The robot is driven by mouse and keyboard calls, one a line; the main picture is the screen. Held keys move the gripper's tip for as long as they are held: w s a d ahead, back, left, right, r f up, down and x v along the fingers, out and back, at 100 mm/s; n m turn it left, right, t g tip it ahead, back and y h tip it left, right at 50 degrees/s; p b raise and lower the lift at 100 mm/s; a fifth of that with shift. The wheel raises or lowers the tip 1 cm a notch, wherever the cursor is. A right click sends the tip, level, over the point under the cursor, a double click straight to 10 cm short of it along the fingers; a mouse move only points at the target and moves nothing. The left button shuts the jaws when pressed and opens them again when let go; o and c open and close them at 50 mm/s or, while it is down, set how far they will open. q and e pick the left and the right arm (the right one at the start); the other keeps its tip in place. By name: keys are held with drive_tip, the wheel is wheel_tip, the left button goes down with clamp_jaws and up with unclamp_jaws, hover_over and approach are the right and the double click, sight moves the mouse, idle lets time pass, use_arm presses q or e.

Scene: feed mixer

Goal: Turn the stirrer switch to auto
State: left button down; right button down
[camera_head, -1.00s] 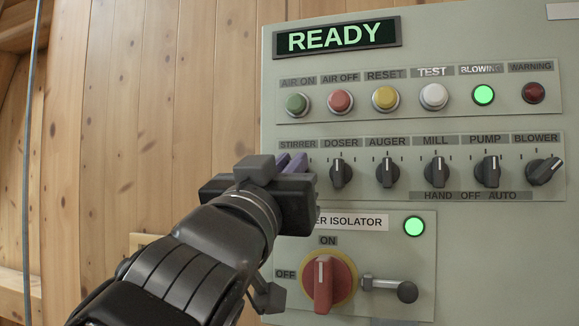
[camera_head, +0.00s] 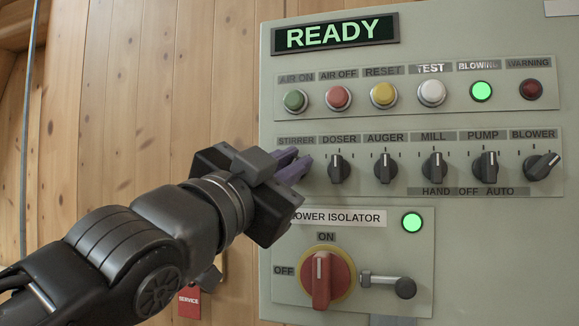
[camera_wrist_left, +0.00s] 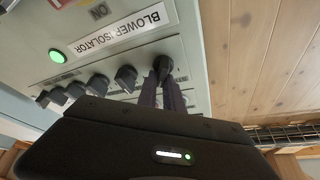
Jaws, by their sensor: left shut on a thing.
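The stirrer switch is under the STIRRER label (camera_head: 296,140) at the left end of the selector row. In the head view my left gripper hides its knob. In the left wrist view the dark stirrer knob (camera_wrist_left: 164,69) is at the tips of the purple fingers. My left gripper (camera_head: 300,165) is shut on the knob, its body tilted clockwise; it also shows in the left wrist view (camera_wrist_left: 162,88). The knob's pointer direction cannot be read. The HAND OFF AUTO strip (camera_head: 468,191) is below the row, AUTO at its right. My right gripper is not in view.
The red isolator handle (camera_head: 320,280) is below, set to ON. The display (camera_head: 336,35) reads READY. A wooden wall is left.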

use_arm(q)
drive_tip(key=shift+d+f+m+g+h+b, duration=0.15)
drive_tip(key=shift+m+g+b, duration=0.1)
drive_tip(key=shift+m, duration=0.5)
drive_tip(key=shift+d+f+m+g+h+b, duration=0.15)
drive_tip(key=shift+m+g+b, duration=0.1)
drive_tip(key=shift+m, duration=0.5)
drive_tip(key=shift+a+r, duration=0.1)
drive_tip(key=shift+a, duration=0.05)
drive_tip(key=c, duration=1.5)
unclamp_jaws()
drive_tip(key=shift+r, duration=0.1)
drive_tip(key=shift+s+a, duration=0.1)
drive_tip(key=b+v, duration=0.4)
drive_tip(key=v, duration=0.3)
drive_tip(key=shift+s+a, duration=0.25)
